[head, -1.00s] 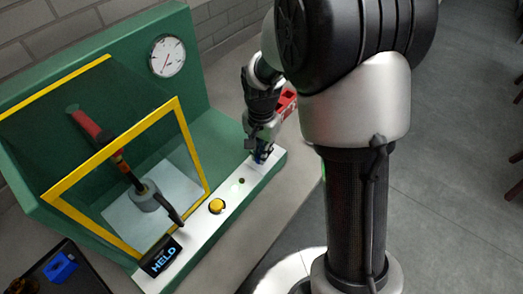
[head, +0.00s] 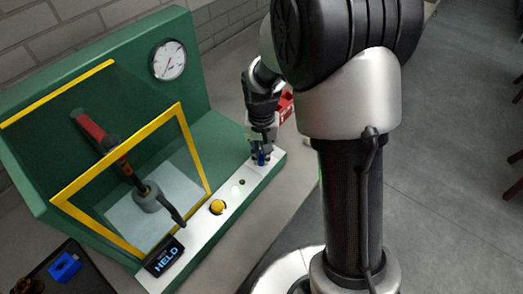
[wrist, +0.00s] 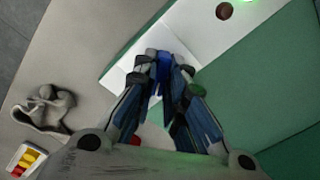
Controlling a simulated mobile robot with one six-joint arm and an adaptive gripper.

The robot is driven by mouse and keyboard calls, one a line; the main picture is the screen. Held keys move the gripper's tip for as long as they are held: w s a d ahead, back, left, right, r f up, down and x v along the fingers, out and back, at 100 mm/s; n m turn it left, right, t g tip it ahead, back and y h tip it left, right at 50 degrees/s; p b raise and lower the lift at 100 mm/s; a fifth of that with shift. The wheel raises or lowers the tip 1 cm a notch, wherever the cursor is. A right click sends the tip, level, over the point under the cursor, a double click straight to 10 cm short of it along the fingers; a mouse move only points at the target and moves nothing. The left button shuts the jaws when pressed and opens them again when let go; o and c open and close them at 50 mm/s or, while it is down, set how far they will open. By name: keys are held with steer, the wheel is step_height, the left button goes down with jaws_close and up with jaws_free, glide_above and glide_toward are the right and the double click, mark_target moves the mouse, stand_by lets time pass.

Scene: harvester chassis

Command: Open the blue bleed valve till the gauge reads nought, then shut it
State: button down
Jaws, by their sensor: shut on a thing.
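The blue bleed valve (head: 262,158) is at the far right end of the white strip along the front of the green rig. In the wrist view its blue handle (wrist: 161,68) stands between my fingertips. My gripper (head: 261,149) reaches down from above and is shut on the handle; in the wrist view its fingers (wrist: 164,73) touch the handle on both sides. The fingers hide much of the valve. The round white gauge (head: 169,60) on the green back panel has a thin red needle; its figures are too small to read.
A yellow-framed clear guard (head: 190,150) stands before a red-handled tool (head: 90,125). A crumpled grey cloth (wrist: 45,108) lies beside the rig.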

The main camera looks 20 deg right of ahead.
mark_target(261, 155)
steer(key=n+p, duration=0.1)
steer(key=n, duration=0.4)
steer(key=shift+r+n, duration=0.1)
steer(key=shift+n, duration=0.2)
steer(key=n+p, duration=0.1)
steer(key=n, duration=0.4)
steer(key=shift+n, duration=0.3)
steer(key=c, duration=1.6)
jaws_free()
steer(key=shift+c, duration=0.2)
step_height(261, 155, up, 12)
